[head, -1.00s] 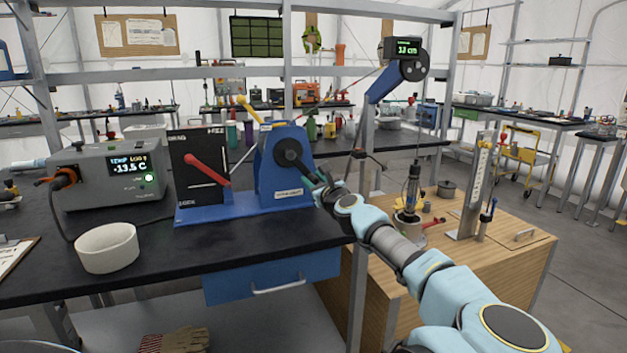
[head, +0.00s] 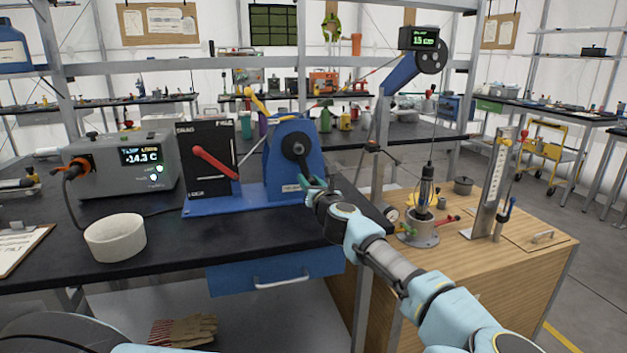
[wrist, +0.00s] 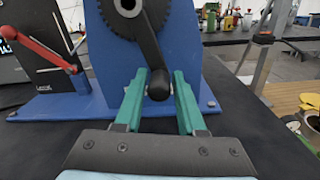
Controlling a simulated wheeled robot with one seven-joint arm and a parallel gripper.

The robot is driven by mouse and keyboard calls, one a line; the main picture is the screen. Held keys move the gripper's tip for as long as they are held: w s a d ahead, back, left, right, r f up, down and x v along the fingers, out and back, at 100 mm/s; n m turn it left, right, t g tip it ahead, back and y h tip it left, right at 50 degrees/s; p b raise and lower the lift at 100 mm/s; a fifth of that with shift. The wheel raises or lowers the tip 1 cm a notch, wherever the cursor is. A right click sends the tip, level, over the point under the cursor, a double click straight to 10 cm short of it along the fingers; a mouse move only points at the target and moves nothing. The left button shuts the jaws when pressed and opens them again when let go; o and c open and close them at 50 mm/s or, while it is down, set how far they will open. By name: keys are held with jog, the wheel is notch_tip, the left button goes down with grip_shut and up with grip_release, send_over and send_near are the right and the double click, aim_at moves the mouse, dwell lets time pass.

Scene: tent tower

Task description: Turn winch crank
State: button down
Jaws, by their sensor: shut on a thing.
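The blue winch (head: 292,155) stands on a blue base on the dark bench, with a black hub and crank arm (wrist: 149,45) on its near face. The crank arm points down, slightly right, and ends in a black knob (wrist: 159,86). My gripper (head: 312,184) reaches in from the lower right at the crank's lower end. In the wrist view, the green fingers of my gripper (wrist: 160,95) are shut on the crank knob, one finger on each side. The black drag panel (head: 207,160) with a red lever (head: 215,162) is left of the winch.
A grey temperature box (head: 122,163) and a white bowl (head: 115,237) stand on the bench at left. A wooden bench (head: 490,250) at right holds a probe in a metal holder (head: 424,215), below a pulley with a green display (head: 423,38). A blue drawer (head: 275,272) hangs under the bench.

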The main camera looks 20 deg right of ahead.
jog(key=shift+d+r, duration=0.1)
jog(key=shift+r, duration=0.1)
jog(key=c, duration=0.6)
grip_release()
jog(key=shift+f, duration=0.1)
jog(key=shift+c, duration=0.2)
jog(key=s+b, duration=0.1)
jog(key=s, duration=0.2)
jog(key=s+b, duration=0.1)
jog(key=s, duration=0.3)
jog(key=s+a+b, duration=0.1)
jog(key=s, duration=0.2)
jog(key=shift+s+a, duration=0.1)
jog(key=shift+s, duration=0.3)
